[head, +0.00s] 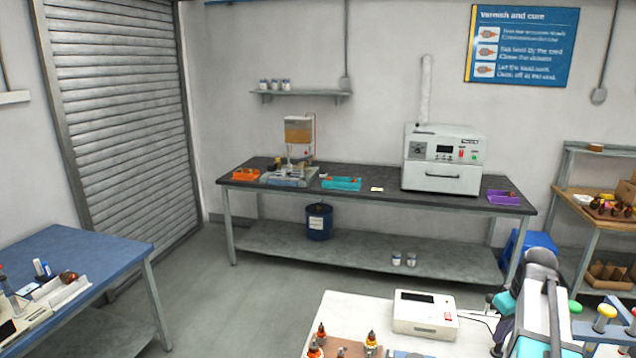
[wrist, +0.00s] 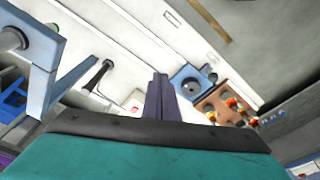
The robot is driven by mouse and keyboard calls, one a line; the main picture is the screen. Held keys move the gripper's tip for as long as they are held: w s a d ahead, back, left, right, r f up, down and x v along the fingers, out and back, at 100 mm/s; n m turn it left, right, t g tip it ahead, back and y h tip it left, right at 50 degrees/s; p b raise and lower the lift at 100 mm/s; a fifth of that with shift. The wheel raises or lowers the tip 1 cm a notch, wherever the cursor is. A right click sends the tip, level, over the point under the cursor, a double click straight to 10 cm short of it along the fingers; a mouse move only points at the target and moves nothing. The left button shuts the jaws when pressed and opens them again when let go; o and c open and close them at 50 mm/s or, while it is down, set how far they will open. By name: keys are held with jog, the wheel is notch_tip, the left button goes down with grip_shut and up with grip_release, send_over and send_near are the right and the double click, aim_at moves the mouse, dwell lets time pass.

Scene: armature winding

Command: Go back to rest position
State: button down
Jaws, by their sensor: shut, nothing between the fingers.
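My gripper (wrist: 159,78) shows in the wrist view as dark fingers pressed together beyond a black and teal body. It is shut and empty, and points over a white work surface. In the head view my arm (head: 540,290) stands at the lower right, over the right side of the white table (head: 470,342); its fingertips cannot be made out there.
Near the fingers in the wrist view are a blue fixture (wrist: 188,82) and a board of small orange-topped parts (wrist: 228,106). A white device (head: 425,314) stands beside my arm. A dark bench (head: 380,196) with an oven (head: 443,158) stands behind; open floor (head: 225,300) lies left.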

jog(key=s+a+f+m+g, duration=0.1)
jog(key=s+a+f, duration=0.2)
jog(key=a+f, duration=0.45)
jog(key=s+a+f+g, duration=0.1)
jog(key=s+a+f, duration=0.3)
jog(key=f, duration=0.7)
jog(key=s+a+f+m+g, duration=0.1)
jog(key=s+a+f+g, duration=0.1)
jog(key=a+f, duration=0.6)
jog(key=s+a+f+g, duration=0.1)
jog(key=s+a+f, duration=0.3)
jog(key=s+f, duration=0.3)
jog(key=s+a+f+m+g, duration=0.1)
jog(key=s+a+f, duration=0.4)
jog(key=s, duration=0.4)
jog(key=s+a+f+g, duration=0.1)
jog(key=s+a+f, duration=0.2)
jog(key=s+f, duration=0.5)
notch_tip(320, 180, down, 12)
jog(key=b, duration=1.3)
jog(key=shift+s+d+r+g+b, duration=0.15)
jog(key=shift+s+d+g+b, duration=0.15)
jog(key=shift+s, duration=0.1)
